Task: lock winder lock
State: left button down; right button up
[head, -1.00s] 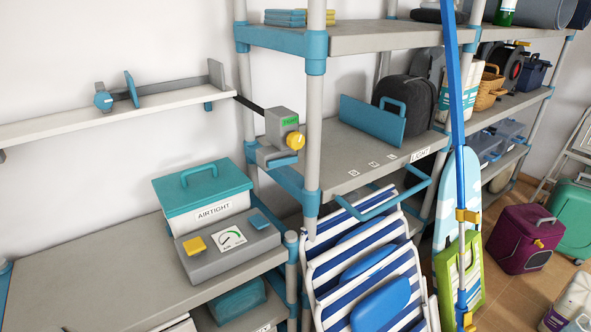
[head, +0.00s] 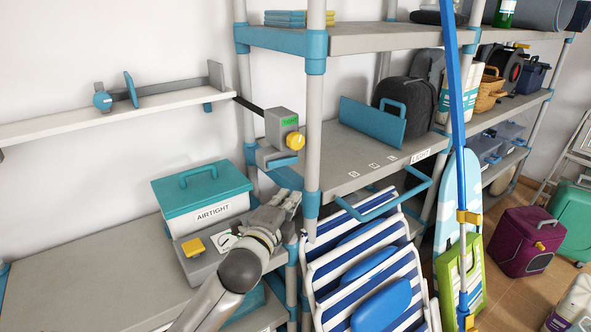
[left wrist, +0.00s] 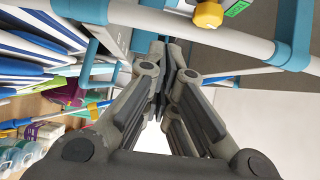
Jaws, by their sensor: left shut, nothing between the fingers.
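The winder lock looks to be the grey box (head: 281,127) with a green label and a yellow knob (head: 295,141), mounted at the shelf post. A blue lever or tab (head: 283,162) shows below it. The yellow knob also shows at the top of the left wrist view (left wrist: 208,14), beside the green label. My left gripper (head: 289,198) is shut and empty, below the grey box and apart from it. My right gripper is not in view.
The teal-lidded AIRTIGHT box (head: 203,199) and a grey gauge unit (head: 198,264) with a yellow button stand on the lower shelf; my left arm partly covers the unit. Blue-striped folding chairs (head: 365,265) lean right of the post. A blue pole (head: 457,120) stands farther right.

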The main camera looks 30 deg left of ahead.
aim_at(283, 163)
pick_arm(q)
jog(key=shift+s+r, duration=0.1)
jog(key=shift+r, duration=0.3)
jog(key=a+p+x, duration=0.2)
jog(key=p+x, duration=0.1)
jog(key=x, duration=0.9)
jog(key=shift+a, duration=0.4)
jog(key=shift+w+a+r, duration=0.1)
jog(key=shift+w, duration=0.1)
